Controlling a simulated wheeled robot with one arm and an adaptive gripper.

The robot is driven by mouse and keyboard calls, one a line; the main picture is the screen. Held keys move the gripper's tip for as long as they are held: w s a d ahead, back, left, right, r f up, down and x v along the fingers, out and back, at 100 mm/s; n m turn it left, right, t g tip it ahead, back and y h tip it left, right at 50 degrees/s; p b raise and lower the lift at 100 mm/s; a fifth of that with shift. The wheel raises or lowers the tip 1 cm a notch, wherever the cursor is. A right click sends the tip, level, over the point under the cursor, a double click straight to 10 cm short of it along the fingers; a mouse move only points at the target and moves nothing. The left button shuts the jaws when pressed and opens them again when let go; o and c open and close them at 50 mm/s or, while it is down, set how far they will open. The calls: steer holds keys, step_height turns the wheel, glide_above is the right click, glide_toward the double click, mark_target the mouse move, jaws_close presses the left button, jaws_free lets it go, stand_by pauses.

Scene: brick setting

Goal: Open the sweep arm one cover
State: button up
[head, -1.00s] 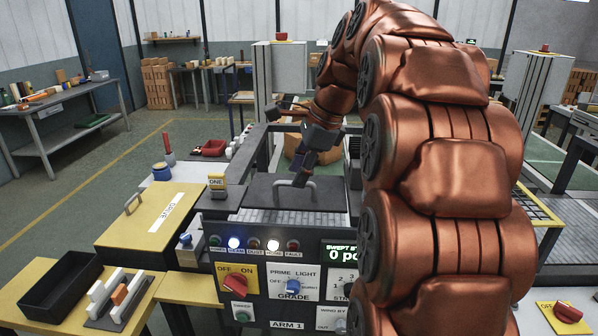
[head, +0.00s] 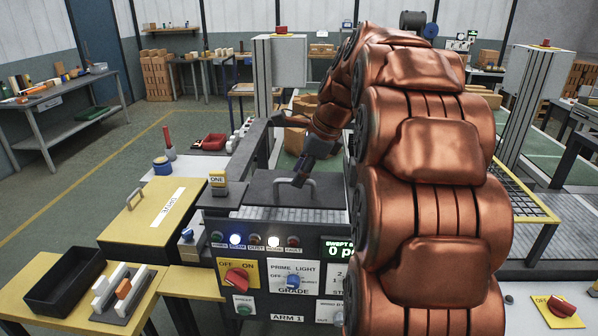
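The sweep arm one cover (head: 258,190) is a flat dark grey lid on top of the machine, beside a yellow-topped tag reading ONE (head: 218,182). It lies flat and looks closed. A grey arched handle (head: 280,184) stands on it. My gripper (head: 299,181) points down from the upper right, with its dark fingertips at the right part of the handle. The fingers overlap the handle in this view, so I cannot tell whether they touch it or are closed around it. My copper arm hides the right side of the machine.
The ARM 1 control panel (head: 285,270) faces me below the cover, with a red OFF/ON knob (head: 236,280). A yellow lidded box (head: 150,215) stands to the left. A black tray (head: 65,280) and a rack (head: 125,300) lie front left. Cardboard boxes (head: 297,138) sit behind.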

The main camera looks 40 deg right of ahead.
steer(key=shift+w+f, duration=0.2)
steer(key=shift+f, duration=0.3)
jaws_close()
stand_by(0.5)
